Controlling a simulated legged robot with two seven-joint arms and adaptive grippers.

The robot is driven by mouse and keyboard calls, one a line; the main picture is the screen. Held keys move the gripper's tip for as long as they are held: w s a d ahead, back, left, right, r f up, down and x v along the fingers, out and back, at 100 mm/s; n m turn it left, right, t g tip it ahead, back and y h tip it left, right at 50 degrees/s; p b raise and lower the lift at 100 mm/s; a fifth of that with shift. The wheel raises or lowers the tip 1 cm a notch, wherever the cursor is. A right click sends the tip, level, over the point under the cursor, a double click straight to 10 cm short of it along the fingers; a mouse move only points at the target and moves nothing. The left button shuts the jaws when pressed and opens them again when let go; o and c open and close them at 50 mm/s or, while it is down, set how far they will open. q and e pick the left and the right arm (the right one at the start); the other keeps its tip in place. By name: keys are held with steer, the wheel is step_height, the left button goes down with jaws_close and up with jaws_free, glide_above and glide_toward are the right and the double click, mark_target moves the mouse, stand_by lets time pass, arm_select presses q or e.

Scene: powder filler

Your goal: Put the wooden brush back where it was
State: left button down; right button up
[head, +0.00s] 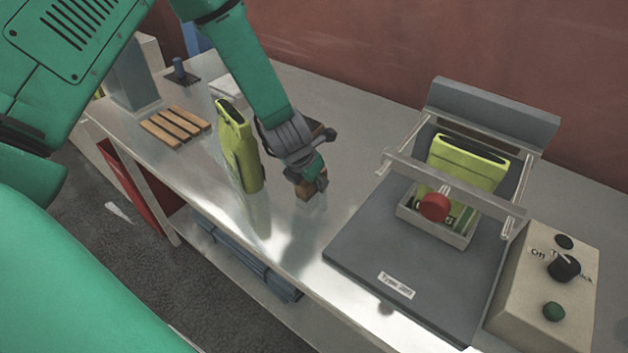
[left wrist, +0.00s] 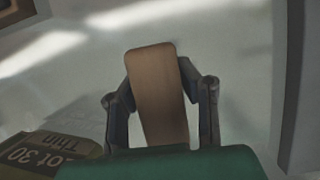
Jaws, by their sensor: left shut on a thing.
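The wooden brush (head: 304,190) is a small brown block, held low over the metal table (head: 340,120) in the middle of the head view. My left gripper (head: 308,178) is shut on it, with the arm reaching down from the upper left. In the left wrist view the brush's smooth brown back (left wrist: 157,95) lies between the two dark fingers (left wrist: 160,100). Its bristles are hidden. I cannot tell whether the brush touches the table. My right gripper is not in view.
A yellow-green bag (head: 238,150) stands just left of my left gripper. A slatted wooden rack (head: 175,127) lies further left. At right is a grey filling machine (head: 400,250) holding another bag (head: 467,163), beside a control box (head: 545,290). Clear table lies between gripper and machine.

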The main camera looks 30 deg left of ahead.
arm_select(q)
steer(key=shift+s+f, duration=0.2)
steer(key=shift+f, duration=0.05)
steer(key=c, duration=1.5)
jaws_free()
steer(key=o, duration=0.3)
steer(key=shift+a+f, duration=0.15)
steer(key=shift+w+f, duration=0.1)
steer(key=shift+f, duration=0.05)
steer(key=shift+r, duration=0.5)
steer(key=v, duration=1.4)
steer(key=shift+w+r+p, duration=0.1)
steer(key=shift+w+p, duration=0.3)
